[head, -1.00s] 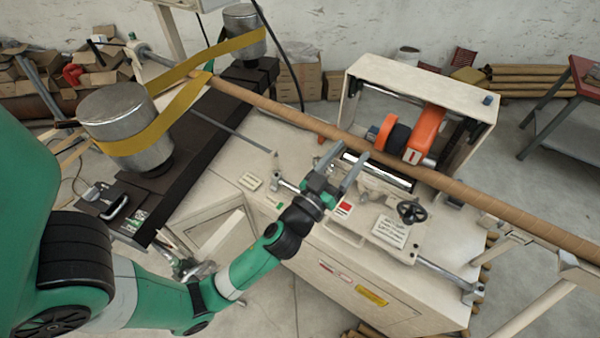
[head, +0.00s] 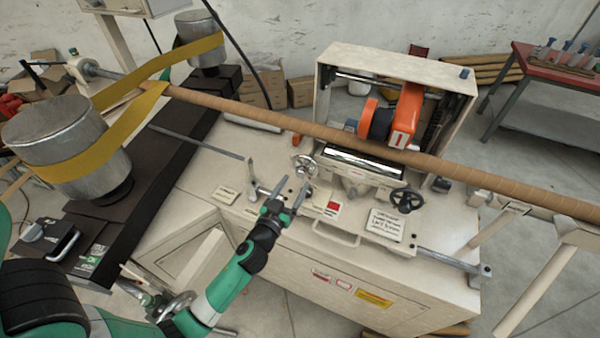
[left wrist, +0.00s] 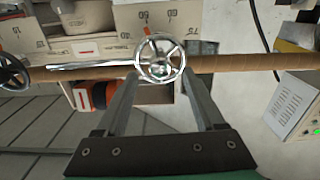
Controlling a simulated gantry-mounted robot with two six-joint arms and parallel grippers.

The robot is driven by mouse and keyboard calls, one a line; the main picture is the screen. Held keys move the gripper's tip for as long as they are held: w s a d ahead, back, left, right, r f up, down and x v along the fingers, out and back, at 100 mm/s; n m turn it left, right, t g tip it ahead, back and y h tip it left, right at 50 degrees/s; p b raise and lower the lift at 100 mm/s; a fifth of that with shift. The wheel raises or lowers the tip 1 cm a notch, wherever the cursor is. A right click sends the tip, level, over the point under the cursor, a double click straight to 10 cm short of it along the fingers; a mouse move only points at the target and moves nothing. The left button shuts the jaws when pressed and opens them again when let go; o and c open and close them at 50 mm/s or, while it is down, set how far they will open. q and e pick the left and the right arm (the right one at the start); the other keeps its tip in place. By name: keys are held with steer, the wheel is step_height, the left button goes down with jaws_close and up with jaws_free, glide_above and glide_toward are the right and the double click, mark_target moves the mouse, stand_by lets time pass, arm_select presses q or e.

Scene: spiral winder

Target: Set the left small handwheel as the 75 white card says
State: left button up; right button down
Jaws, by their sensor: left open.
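A small silver handwheel (head: 305,166) stands on the machine top, left of a black handwheel (head: 406,200). My left gripper (head: 293,183) is open and empty, its fingers pointing toward the silver wheel. In the left wrist view the silver handwheel (left wrist: 160,58) appears between and just beyond the fingertips (left wrist: 161,80); contact cannot be told. The black handwheel (left wrist: 10,72) is at the left edge there. A white card (head: 384,225) with printed lines lies below the black wheel, and another card (head: 226,195) lies to the left. Their text is too small to read surely.
A long brown tube (head: 280,124) crosses above the machine behind the handwheels. An orange-and-black unit (head: 390,118) sits inside a cream frame (head: 330,95). A red-and-white label (head: 332,208) is right of the gripper. A large silver roll (head: 62,135) stands at left.

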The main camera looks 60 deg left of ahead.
mark_target(300, 175)
arm_select(q)
steer(key=x, duration=0.4)
steer(key=shift+w+a, duration=0.25)
steer(key=shift+w, duration=0.05)
steer(key=shift+c, duration=0.2)
jaws_close()
